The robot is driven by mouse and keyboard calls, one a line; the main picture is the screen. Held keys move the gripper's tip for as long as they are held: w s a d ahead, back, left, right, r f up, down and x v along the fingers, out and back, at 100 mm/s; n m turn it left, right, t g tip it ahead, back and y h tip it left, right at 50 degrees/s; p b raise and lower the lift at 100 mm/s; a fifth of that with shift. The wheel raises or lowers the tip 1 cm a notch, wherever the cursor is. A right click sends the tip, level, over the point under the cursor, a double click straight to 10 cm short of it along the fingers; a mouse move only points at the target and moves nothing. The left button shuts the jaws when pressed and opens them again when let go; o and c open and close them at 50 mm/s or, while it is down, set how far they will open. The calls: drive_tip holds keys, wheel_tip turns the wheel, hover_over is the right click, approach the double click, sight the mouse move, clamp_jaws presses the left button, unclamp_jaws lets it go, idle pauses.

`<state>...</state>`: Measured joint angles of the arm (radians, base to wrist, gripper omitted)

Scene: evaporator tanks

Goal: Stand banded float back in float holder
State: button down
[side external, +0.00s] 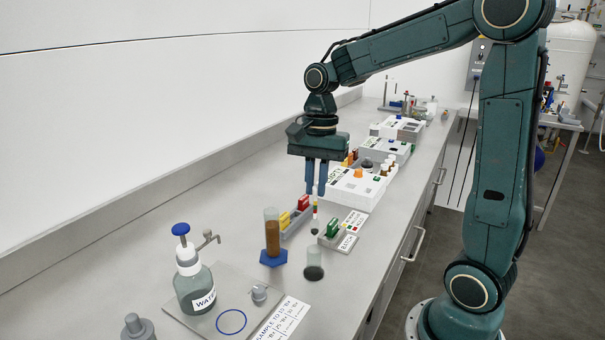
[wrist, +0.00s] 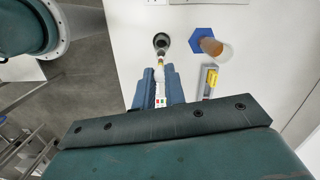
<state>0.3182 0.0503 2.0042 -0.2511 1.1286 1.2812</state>
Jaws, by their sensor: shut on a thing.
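My gripper (side external: 316,193) points straight down and is shut on the banded float (side external: 315,211), a thin upright stem with coloured bands and a dark lower end. In the wrist view, the float (wrist: 160,62) sticks out between the two blue fingers (wrist: 161,88). A short clear cup with a dark bottom (side external: 314,264), which looks like the float holder, stands on the bench below the float. In the wrist view, the holder's dark round mouth (wrist: 162,40) lies just beyond the float's end. The float appears above the holder and apart from it.
A tall cylinder of brown liquid on a blue hexagonal base (side external: 272,238) stands close left of the holder. A grey rack with yellow and red blocks (side external: 296,216) and a green-block holder (side external: 334,230) are near. A wash bottle (side external: 194,285) stands at front left.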

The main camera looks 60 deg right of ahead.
sight(315, 235)
drive_tip(key=shift+f, duration=5.2)
drive_tip(key=c, duration=1.4)
unclamp_jaws()
drive_tip(key=shift+o, duration=0.2)
wheel_tip(315, 235, up, 14)
drive_tip(key=d, duration=0.1)
drive_tip(key=shift+d+f, duration=0.2)
drive_tip(key=shift+d, duration=0.15)
